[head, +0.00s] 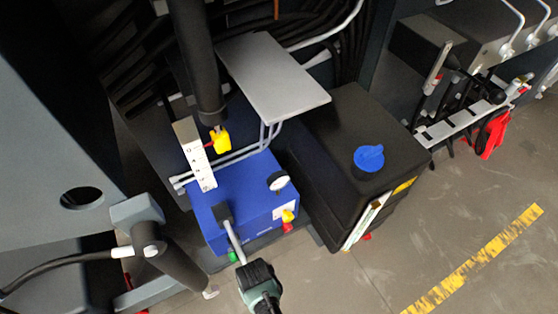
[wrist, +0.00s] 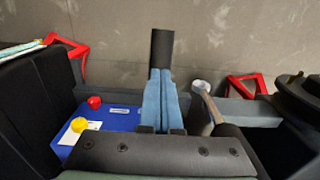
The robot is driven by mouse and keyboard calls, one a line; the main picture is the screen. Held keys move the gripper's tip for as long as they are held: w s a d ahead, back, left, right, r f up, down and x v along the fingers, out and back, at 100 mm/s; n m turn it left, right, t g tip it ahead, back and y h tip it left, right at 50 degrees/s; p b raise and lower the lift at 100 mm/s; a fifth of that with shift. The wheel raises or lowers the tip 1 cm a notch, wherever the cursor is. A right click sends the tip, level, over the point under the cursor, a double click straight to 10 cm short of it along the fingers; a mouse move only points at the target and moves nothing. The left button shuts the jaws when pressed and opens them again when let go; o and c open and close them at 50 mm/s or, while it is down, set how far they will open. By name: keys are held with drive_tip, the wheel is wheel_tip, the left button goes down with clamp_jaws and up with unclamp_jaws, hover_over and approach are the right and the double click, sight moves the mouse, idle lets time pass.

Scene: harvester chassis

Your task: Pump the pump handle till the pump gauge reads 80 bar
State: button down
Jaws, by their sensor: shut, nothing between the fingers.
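The blue pump box (head: 250,205) stands on the floor in the head view. Its round white pump gauge (head: 278,181) is on the top right; the reading is too small to make out. My gripper (head: 229,228) reaches up to the box's near left side, its pale fingers together. A black piece (head: 222,213), which looks like the pump handle's grip, is at the fingertips. In the wrist view my gripper (wrist: 161,72) is shut, and a black cylinder (wrist: 162,50) extends beyond the tips. I cannot tell whether they touch. The rest of the handle is hidden.
A yellow knob (head: 288,215) and a red knob (head: 287,227) are on the box front. A black tank (head: 350,130) with a blue cap (head: 369,158) stands to the right.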

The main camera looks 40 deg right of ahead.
drive_tip(key=shift+w+d+f+b, duration=0.1)
drive_tip(key=shift+w+f+b, duration=0.1)
drive_tip(key=shift+f+b, duration=0.9)
drive_tip(key=shift+w+f+b, duration=0.2)
drive_tip(key=shift+f+b, duration=0.6)
drive_tip(key=shift+f, duration=0.5)
wheel_tip(320, 180, up, 13)
drive_tip(key=s+p, duration=0.1)
drive_tip(key=p, duration=1.2)
drive_tip(key=shift+s+a+f, duration=0.2)
drive_tip(key=shift+s, duration=0.05)
drive_tip(key=shift+f, duration=0.1)
drive_tip(key=f+b, duration=0.3)
drive_tip(key=f, duration=0.1)
drive_tip(key=w+f+b, duration=0.1)
drive_tip(key=f+b, duration=0.7)
drive_tip(key=shift+w+d+f, duration=0.1)
drive_tip(key=shift+w+d, duration=0.1)
drive_tip(key=shift+w, duration=0.05)
wheel_tip(320, 180, up, 12)
drive_tip(key=s+p, duration=0.1)
drive_tip(key=p, duration=1.2)
drive_tip(key=shift+s+a+r, duration=0.2)
drive_tip(key=shift+s+a, duration=0.05)
drive_tip(key=shift+s, duration=0.05)
drive_tip(key=shift+f, duration=0.15)
